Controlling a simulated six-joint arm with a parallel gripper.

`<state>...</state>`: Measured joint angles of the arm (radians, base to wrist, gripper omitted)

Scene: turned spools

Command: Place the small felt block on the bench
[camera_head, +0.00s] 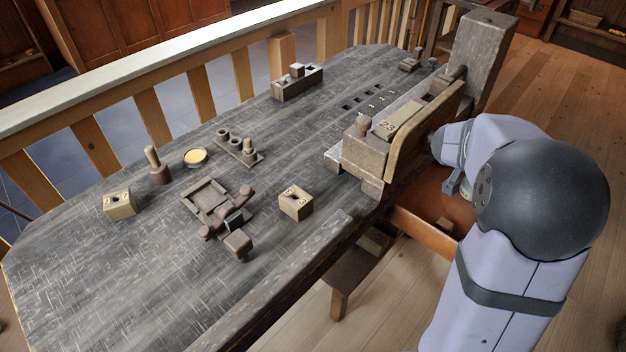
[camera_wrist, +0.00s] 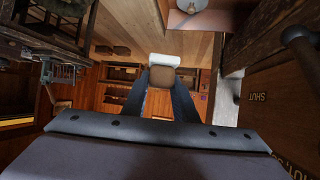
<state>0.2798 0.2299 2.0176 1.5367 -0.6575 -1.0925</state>
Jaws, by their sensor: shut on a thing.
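My gripper (camera_wrist: 164,82) shows in the wrist view, its two blue-grey fingers closed on a small brown block (camera_wrist: 165,77), which I take to be the small felt block. A pale white piece (camera_wrist: 165,60) shows just beyond it; I cannot tell if it belongs to the block. The block is off the bench, with open room behind it. In the head view the bench (camera_head: 140,270) is a long dark grey worn top.
A vise-like wooden assembly (camera_head: 365,158) stands at the bench's right end. A numbered block (camera_head: 296,204), a shallow wooden tray (camera_head: 205,193), a yellow-filled round dish (camera_head: 195,157), a spool rack (camera_head: 238,150) and another block (camera_head: 119,206) stand on top. Bare surface lies at the front left.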

